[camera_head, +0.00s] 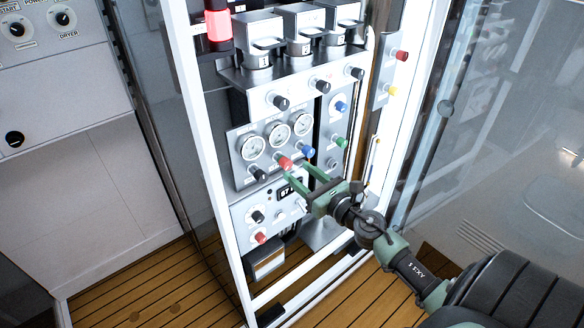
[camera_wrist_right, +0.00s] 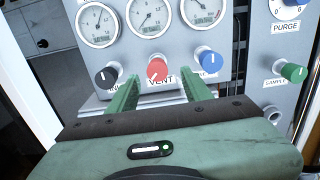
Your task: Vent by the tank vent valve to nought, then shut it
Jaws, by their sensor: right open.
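The vent valve is a red knob (camera_head: 285,163) on the grey gauge panel, below the gauges. In the right wrist view the red knob (camera_wrist_right: 157,68) has "VENT" printed under it, and its pale mark points down and left. My right gripper (camera_head: 299,175) is open and empty, its green fingers reaching toward the panel. In the wrist view the right gripper's fingers (camera_wrist_right: 161,88) stand left and right of the knob, a little below it; no contact shows. Three round gauges, including the middle one (camera_wrist_right: 148,15), sit above; their readings are too small to tell. My left gripper is not in view.
A black knob (camera_wrist_right: 106,78) and a blue knob (camera_wrist_right: 209,60) flank the red one closely. A green knob (camera_wrist_right: 294,72) is further right. A lower panel with a digital display (camera_head: 289,190) sits below. The white frame post (camera_head: 215,180) stands at left.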

